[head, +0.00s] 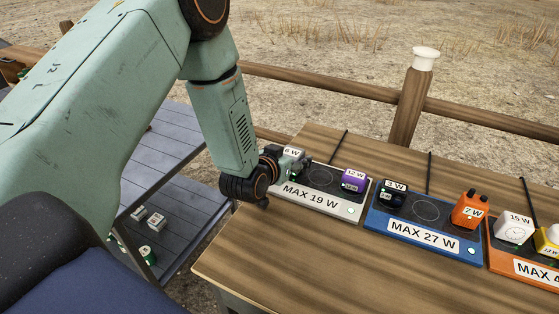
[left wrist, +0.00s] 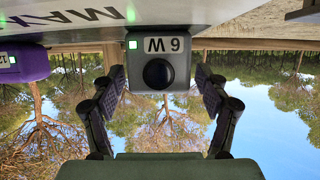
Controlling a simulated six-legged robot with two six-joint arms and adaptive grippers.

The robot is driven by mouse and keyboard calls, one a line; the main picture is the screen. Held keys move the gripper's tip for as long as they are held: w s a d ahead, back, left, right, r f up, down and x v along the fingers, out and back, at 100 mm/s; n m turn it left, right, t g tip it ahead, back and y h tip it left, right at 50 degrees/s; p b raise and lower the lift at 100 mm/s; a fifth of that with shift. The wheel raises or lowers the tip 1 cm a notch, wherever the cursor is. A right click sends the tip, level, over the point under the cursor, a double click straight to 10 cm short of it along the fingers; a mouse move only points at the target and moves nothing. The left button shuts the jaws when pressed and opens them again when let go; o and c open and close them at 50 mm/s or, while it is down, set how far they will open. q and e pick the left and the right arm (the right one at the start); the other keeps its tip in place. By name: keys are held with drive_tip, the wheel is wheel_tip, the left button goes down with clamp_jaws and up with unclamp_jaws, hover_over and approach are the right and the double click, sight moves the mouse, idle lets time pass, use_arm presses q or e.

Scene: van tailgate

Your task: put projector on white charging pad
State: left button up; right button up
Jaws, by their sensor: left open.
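The grey projector (left wrist: 175,78), with a round dark lens and a "6 W" label, appears upside down in the left wrist view, with a green light lit. In the head view the projector (head: 293,153) is at the left end of the white charging pad (head: 338,209), marked "MAX 19 W", partly hidden by my gripper. My left gripper (left wrist: 160,84) is open, with one finger on each side of the projector and narrow gaps showing. It also shows in the head view (head: 277,165). My right gripper is out of view.
A purple "12 W" device (head: 353,180) sits at the white pad's right end. A blue pad (head: 424,236) holds a black "3 W" device (head: 392,196) and an orange "7 W" device (head: 469,209). An orange pad (head: 520,264) is farther right. The wooden table's front (head: 300,255) is clear.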

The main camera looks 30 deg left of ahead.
use_arm(q)
drive_tip(key=p+v, duration=0.1)
drive_tip(key=v, duration=1)
drive_tip(key=shift+s+p, duration=0.25)
drive_tip(key=shift+p, duration=0.1)
